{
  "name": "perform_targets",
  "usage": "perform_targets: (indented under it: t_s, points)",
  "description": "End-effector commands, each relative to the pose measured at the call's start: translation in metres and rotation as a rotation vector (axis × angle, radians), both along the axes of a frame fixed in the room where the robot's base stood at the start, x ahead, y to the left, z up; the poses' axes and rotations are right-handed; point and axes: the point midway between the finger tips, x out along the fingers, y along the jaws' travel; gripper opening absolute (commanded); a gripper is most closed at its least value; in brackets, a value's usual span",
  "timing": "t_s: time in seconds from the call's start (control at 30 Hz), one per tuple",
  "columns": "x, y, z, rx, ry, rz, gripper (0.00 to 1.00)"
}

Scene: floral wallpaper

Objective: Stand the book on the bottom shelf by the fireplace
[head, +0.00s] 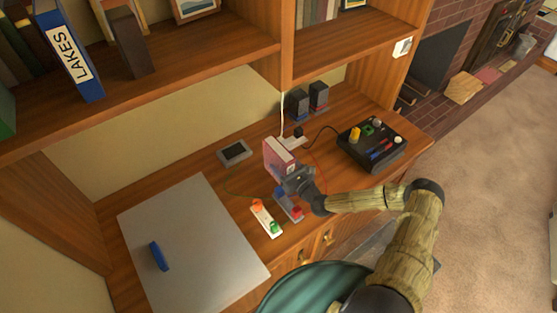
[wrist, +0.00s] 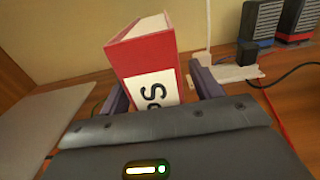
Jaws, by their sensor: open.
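A red book (head: 277,158) with pale pages and a white spine label stands upright on the wooden counter (head: 190,178). In the wrist view the red book (wrist: 142,60) sits between the two fingers of my gripper (wrist: 160,88). In the head view my gripper (head: 294,176) is at the book's near right side. The jaws are open around the book, with a small gap at the right finger. The lower part of the book is hidden by my gripper. The brick fireplace (head: 450,50) is at the upper right, beside a wooden shelf (head: 350,38) of the bookcase.
A black box with knobs (head: 372,147) and two small dark speakers (head: 309,98) stand behind and right. A white strip with coloured buttons (head: 266,219) lies close in front. A grey panel (head: 185,245) covers the left. Cables run near the book. The right-hand shelf has bare room.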

Motion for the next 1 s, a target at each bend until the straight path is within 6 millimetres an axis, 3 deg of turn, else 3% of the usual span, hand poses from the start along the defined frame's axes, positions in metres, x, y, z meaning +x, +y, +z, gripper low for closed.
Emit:
perform_targets:
  t_s: [0.13, 0.67, 0.9, 1.0]
  points:
    - [0.0078, 0.0054, -0.0003, 0.000, 0.001, 0.000, 0.64]
    - [0.0077, 0.0054, -0.0010, 0.000, 0.001, 0.000, 0.62]
    - [0.0077, 0.0054, -0.0010, 0.000, 0.001, 0.001, 0.15]
    - [0.0080, 0.0055, 0.0002, 0.001, -0.002, 0.000, 0.00]
